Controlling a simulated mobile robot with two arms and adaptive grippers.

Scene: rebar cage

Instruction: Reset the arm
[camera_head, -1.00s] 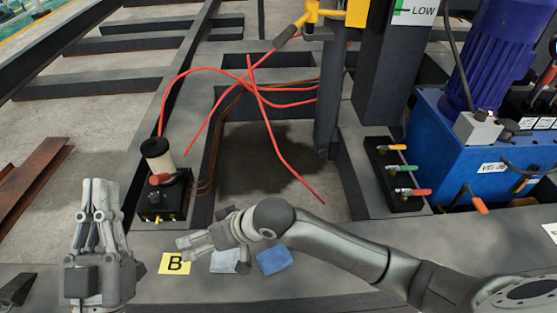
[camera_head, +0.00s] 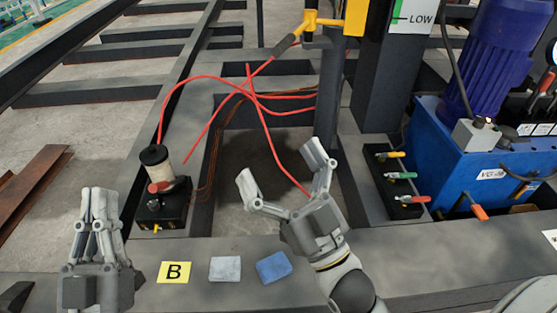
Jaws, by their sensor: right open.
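My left gripper (camera_head: 97,205) is at the lower left, pointing away from me above the grey beam. Its fingers are close together, and nothing shows between them. My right gripper (camera_head: 280,165) is near the middle, right of the left one, with its fingers spread wide and empty. It points up and away, in front of the opening in the frame. A red hose (camera_head: 272,140) passes behind its fingers in the picture. My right forearm comes up from the lower edge.
A yellow "B" label (camera_head: 174,272), a white block (camera_head: 225,269) and a blue block (camera_head: 273,267) lie on the grey beam (camera_head: 205,249). A black device (camera_head: 163,200) with red hoses stands at left. A valve block (camera_head: 393,180) and a blue unit (camera_head: 470,155) stand at right.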

